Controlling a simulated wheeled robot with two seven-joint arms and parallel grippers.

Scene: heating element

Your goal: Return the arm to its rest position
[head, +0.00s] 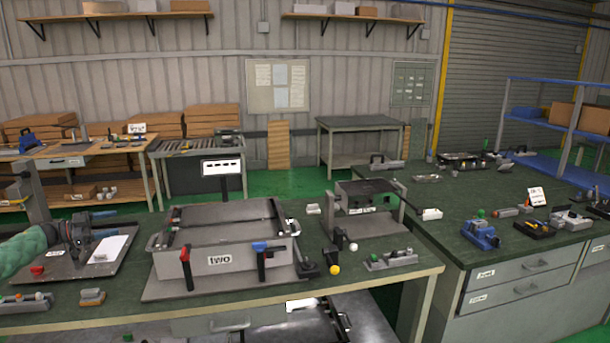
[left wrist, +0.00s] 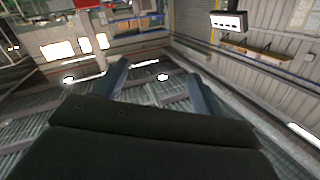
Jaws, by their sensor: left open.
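My left arm comes in at the left edge of the head view. Its gripper (head: 100,218) is over the left end of the green-topped bench, to the left of the grey box fixture (head: 215,261) marked "two". In the left wrist view the two fingers of this gripper (left wrist: 157,78) stand apart with nothing held between them. The grey fixture has a red handle (head: 186,268) and a blue handle (head: 261,262) at its front. My right gripper does not show.
A plate with a white sheet (head: 95,249) lies under and beside my left gripper. A white sign (head: 222,168) on a post stands behind the fixture. A second machine (head: 366,196) stands to the right, and small balls and parts lie near the bench's front edge.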

